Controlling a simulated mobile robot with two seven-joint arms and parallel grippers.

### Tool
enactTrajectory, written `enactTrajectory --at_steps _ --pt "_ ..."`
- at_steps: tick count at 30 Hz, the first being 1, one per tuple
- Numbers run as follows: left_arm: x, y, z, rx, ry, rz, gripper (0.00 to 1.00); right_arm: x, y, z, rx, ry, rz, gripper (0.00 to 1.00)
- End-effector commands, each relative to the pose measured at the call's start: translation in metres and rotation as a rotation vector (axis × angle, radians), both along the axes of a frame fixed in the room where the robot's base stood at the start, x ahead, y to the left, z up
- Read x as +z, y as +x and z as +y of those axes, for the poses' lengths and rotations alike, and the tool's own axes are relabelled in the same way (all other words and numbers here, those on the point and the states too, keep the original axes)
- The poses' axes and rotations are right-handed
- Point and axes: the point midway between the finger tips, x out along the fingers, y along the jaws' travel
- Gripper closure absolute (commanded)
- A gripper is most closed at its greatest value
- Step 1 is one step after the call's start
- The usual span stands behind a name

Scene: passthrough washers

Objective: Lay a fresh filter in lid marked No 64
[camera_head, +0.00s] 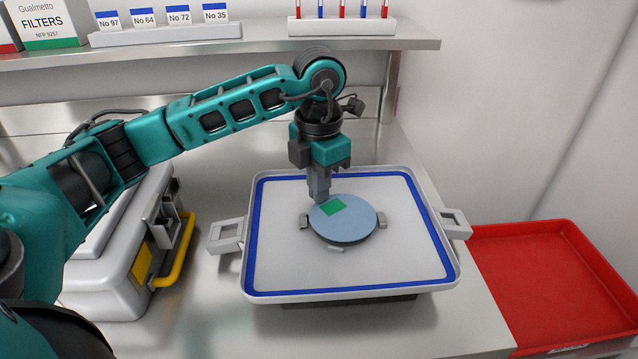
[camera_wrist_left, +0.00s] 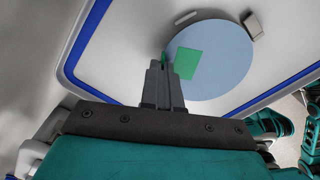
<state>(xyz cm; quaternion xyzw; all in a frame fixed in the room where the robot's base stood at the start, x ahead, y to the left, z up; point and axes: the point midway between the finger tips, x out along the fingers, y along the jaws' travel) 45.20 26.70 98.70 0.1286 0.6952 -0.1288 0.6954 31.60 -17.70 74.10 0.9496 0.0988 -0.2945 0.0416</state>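A pale blue round filter (camera_head: 353,222) with a green patch lies flat at the middle of a white lid (camera_head: 285,270) with a blue seal around its rim. Small grey retainers show around the filter; whether it rests on the lid or sits slightly above it I cannot tell. My left gripper (camera_head: 320,198) points down at the filter's far left edge, beside the green patch. Its fingers are together, with the filter's edge at their tips in the left wrist view (camera_wrist_left: 163,62). No number shows on the lid. My right gripper is not in view.
A shelf above holds a filter box (camera_head: 40,22), a card rack (camera_head: 165,36) reading No 97, No 64, No 72 and No 35, and a tube rack (camera_head: 341,27). A pale case with a yellow handle (camera_head: 177,258) stands left. A red tray (camera_head: 540,290) lies right.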

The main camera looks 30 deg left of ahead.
Motion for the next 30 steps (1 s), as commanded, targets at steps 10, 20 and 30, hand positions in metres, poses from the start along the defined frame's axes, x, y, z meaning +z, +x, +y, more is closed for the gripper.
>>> enactTrajectory --at_steps 10,20,30 --pt "-0.0022 0.0000 0.0002 0.000 0.000 0.000 1.00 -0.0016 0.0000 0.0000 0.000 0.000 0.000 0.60" --pt "-0.0044 0.0000 0.0001 0.000 0.000 0.000 1.00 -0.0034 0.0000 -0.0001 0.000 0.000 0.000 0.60" --pt "-0.0097 0.0001 0.0000 0.000 0.000 0.000 1.00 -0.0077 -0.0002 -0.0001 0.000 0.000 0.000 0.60"
